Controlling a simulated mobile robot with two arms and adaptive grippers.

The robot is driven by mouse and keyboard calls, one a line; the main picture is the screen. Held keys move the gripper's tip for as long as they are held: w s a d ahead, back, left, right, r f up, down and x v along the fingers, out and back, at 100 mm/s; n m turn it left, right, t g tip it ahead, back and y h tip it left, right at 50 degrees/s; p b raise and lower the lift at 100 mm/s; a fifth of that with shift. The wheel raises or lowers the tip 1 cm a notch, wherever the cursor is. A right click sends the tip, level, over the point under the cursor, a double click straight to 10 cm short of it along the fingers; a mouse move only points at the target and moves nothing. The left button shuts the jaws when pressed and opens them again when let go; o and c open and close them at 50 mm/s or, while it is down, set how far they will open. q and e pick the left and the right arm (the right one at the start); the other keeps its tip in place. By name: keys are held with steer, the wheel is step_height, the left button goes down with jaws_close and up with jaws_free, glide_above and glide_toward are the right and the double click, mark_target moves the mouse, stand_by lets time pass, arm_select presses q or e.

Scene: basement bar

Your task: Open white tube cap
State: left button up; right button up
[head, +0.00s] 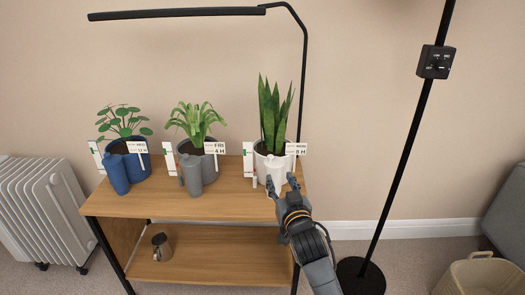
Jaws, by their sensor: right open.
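A white tube (277,171) stands upright against the front of the white plant pot (260,163) at the right end of the wooden shelf top. Its cap is too small to make out clearly. My right gripper (281,182) is open at the tube's front, with one finger toward its left side and the other toward its right. I cannot tell whether the fingers touch the tube. The gripper hides the tube's lower part. My left gripper is out of view.
A blue tube (116,174) and a grey tube (191,175) stand by their matching plant pots, with label cards. A black lamp pole (402,150) rises at right. The shelf's front strip is clear.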

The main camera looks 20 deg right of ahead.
mark_target(271, 158)
arm_select(q)
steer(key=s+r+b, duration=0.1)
steer(key=b, duration=0.2)
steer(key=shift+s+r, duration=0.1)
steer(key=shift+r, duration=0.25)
arm_select(e)
steer(key=w, duration=0.8)
steer(key=w+d, duration=0.1)
steer(key=w, duration=0.4)
jaws_close()
